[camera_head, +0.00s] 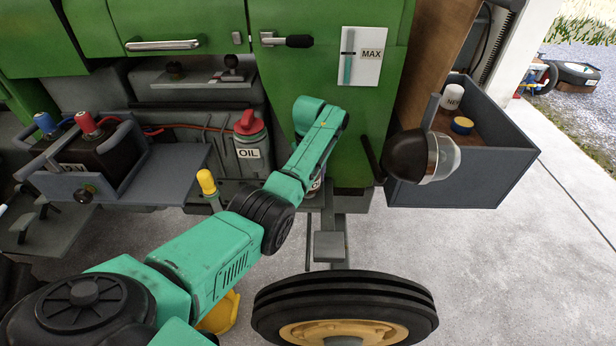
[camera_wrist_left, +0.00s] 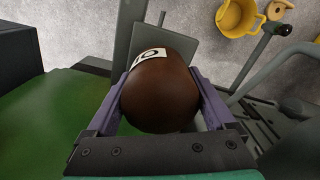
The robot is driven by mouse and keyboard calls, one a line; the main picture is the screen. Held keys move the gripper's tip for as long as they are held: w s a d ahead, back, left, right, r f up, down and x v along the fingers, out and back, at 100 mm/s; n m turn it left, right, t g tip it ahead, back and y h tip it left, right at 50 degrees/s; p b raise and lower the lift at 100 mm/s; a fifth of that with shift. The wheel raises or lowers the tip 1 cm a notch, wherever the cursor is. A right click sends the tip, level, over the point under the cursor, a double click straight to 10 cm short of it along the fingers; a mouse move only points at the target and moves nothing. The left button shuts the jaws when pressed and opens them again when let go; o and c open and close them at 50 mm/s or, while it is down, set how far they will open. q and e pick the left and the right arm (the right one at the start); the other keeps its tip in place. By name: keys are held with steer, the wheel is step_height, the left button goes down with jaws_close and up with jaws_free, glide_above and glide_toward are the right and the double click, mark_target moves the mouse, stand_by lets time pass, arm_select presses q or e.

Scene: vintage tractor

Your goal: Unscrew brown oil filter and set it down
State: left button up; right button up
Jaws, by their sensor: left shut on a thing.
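In the left wrist view, the brown oil filter (camera_wrist_left: 160,98) is a rounded dark brown body with a white label on its far side. My left gripper (camera_wrist_left: 163,80) has a purple finger on each side of it and is shut on it. In the head view my left arm reaches from the lower left to the front of the green tractor. The gripper and most of the filter are hidden behind the arm there. I cannot tell whether the filter is still joined to its mount. My right gripper is not in view.
An oil can (camera_head: 250,140) and a battery (camera_head: 105,150) stand left of the arm. A headlamp (camera_head: 420,156) and a grey tray (camera_head: 460,170) are at the right. A front wheel (camera_head: 345,290) is below. A yellow mug (camera_wrist_left: 240,17) shows in the wrist view. Concrete floor at right is clear.

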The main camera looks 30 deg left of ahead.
arm_select(q)
steer(key=o, duration=0.7)
steer(key=m, duration=0.4)
steer(key=shift+m, duration=0.4)
steer(key=m, duration=0.7)
steer(key=shift+a, duration=0.1)
steer(key=c, duration=0.7)
steer(key=n, duration=0.6)
steer(key=shift+n, duration=0.3)
steer(key=n, duration=0.5)
steer(key=o, duration=0.7)
steer(key=m, duration=0.4)
steer(key=shift+m, duration=0.3)
steer(key=m, duration=0.7)
steer(key=c, duration=0.7)
steer(key=n, duration=0.5)
steer(key=shift+r+n, duration=0.1)
steer(key=shift+n, duration=0.3)
steer(key=shift+r+p, duration=2.25)
steer(key=shift+p, duration=0.6)
